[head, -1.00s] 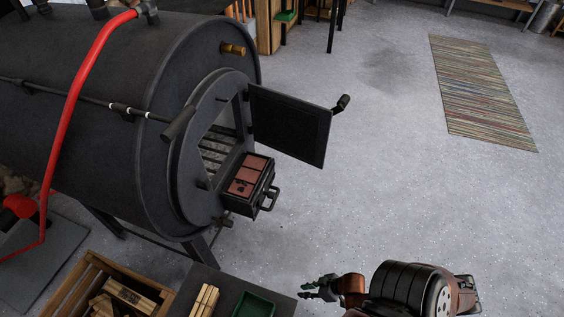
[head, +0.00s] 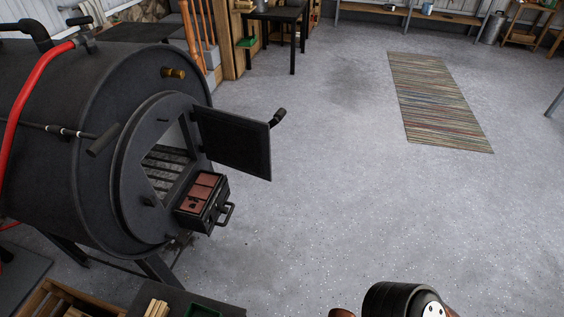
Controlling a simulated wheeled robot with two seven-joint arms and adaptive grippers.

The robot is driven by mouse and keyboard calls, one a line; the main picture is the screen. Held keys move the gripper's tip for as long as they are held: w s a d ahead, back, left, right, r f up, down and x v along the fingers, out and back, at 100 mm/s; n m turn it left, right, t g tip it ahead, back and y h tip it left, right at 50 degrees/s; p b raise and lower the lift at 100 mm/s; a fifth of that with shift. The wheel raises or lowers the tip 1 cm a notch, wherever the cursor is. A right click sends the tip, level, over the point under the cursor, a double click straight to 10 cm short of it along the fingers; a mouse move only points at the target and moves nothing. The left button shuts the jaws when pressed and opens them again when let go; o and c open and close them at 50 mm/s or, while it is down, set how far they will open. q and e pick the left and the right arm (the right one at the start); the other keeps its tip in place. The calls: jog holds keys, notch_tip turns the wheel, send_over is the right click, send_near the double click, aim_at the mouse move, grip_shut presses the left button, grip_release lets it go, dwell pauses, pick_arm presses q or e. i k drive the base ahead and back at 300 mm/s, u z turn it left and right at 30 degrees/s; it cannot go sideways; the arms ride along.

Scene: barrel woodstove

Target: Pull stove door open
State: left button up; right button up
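The black barrel stove (head: 95,140) stands at the left of the head view. Its square black door (head: 235,143) stands wide open, swung out to the right of the firebox opening. The door's dark handle (head: 279,117) sticks out at its far right edge, with nothing touching it. Through the opening (head: 166,168) a grate shows inside the stove. Part of one of my arms shows at the bottom right edge, well apart from the door. Neither of my grippers is in the picture.
An ash drawer (head: 204,202) with a handle juts out below the opening. A wooden crate (head: 42,299) and a green tray (head: 203,310) are at the bottom left. A striped rug (head: 436,100) lies on the open grey floor at the right.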

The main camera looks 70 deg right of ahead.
aim_at(239, 143)
jog(key=u, duration=2.65)
jog(key=k, duration=1.65)
jog(key=z, duration=1.55)
